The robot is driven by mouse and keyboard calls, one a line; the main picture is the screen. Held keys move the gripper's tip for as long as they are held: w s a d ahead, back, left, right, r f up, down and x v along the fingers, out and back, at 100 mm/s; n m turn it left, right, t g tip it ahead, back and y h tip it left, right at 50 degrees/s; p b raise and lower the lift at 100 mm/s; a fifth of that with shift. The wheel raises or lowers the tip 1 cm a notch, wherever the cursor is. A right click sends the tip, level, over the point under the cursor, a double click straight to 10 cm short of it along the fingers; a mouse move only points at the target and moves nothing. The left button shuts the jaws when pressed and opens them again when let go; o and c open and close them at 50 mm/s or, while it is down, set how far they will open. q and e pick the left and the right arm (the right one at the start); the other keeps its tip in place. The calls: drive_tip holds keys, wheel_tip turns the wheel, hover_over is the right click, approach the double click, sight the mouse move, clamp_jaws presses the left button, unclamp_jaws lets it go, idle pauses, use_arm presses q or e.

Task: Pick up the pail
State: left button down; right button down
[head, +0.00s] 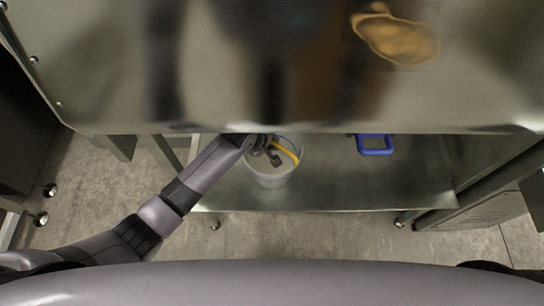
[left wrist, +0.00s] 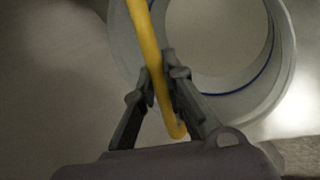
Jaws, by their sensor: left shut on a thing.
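The pail (head: 270,178) is a whitish open bucket with a yellow handle (head: 287,151). It is on the lower metal shelf, just below the front edge of the upper surface. The left wrist view shows its round rim (left wrist: 284,75) and the yellow handle (left wrist: 150,50) crossing in front of it. My left gripper (head: 273,153) reaches in from the left over the pail. In the left wrist view its fingers (left wrist: 163,90) are closed around the yellow handle. I cannot tell whether the pail's bottom touches the shelf. My right gripper is not in view.
Metal legs stand at both sides.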

use_arm(q)
drive_tip(key=shift+w+r, duration=0.1)
drive_tip(key=shift+r, duration=0.05)
drive_tip(key=shift+d+r, duration=0.1)
drive_tip(key=shift+r, duration=1.65)
drive_tip(key=s+a+b, duration=0.1)
drive_tip(key=s+a, duration=1)
drive_tip(key=s, duration=0.3)
drive_tip(key=shift+s, duration=0.15)
drive_tip(key=c, duration=2.3)
unclamp_jaws()
clamp_jaws()
